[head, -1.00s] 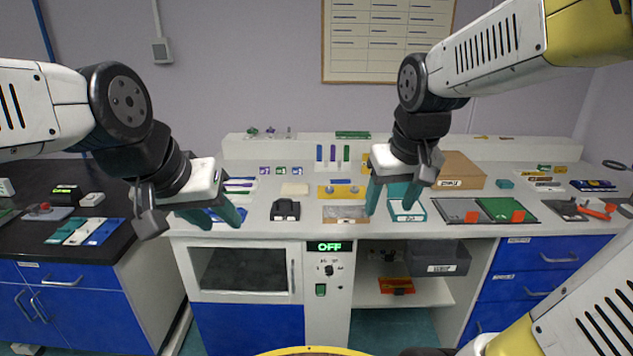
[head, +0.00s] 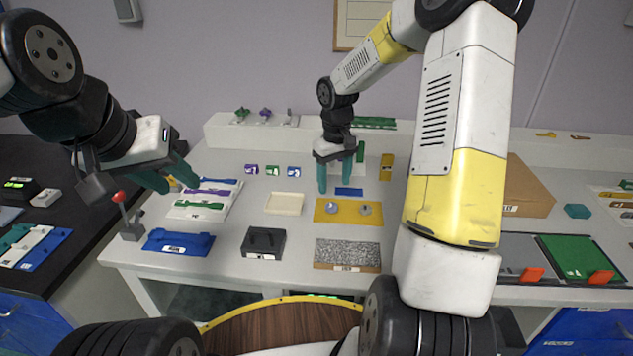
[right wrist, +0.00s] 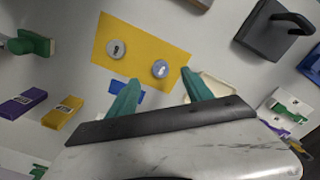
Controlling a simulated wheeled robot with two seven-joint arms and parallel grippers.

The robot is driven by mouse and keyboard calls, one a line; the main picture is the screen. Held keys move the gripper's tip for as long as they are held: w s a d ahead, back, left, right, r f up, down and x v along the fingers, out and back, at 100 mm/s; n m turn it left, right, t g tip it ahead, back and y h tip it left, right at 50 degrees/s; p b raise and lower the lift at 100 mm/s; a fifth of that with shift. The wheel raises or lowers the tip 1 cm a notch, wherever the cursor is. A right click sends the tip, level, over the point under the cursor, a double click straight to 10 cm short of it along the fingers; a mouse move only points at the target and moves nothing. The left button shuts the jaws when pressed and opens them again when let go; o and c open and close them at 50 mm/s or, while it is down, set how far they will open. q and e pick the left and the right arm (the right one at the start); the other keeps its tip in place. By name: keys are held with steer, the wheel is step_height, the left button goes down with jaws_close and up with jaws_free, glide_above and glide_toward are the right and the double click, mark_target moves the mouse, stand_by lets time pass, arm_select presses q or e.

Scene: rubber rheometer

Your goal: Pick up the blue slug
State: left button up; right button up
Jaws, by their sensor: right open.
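The blue slug (head: 349,191) lies flat on the pale bench behind the yellow plate with two round metal knobs (head: 320,214). In the head view my right gripper (head: 334,190) points down, open and empty, with its right finger just in front of or beside the slug. In the right wrist view the slug is partly hidden behind the left finger of my right gripper (right wrist: 160,80). I cannot tell the height of the fingertips above the bench. My left gripper (head: 181,186) is open and empty at the left, over the bench's left end near the long coloured specimens.
A red-knobbed lever (head: 119,197) is near my left gripper. A raised shelf (head: 223,131) runs behind.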

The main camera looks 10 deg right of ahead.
mark_target(332, 205)
steer(key=shift+w+f, duration=0.35)
steer(key=shift+w, duration=0.1)
steer(key=shift+w+f, duration=0.1)
steer(key=shift+f, duration=0.2)
step_height(332, 205, down, 7)
steer(key=shift+a+f, duration=0.1)
steer(key=shift+a, duration=0.05)
steer(key=shift+c, duration=0.5)
jaws_close()
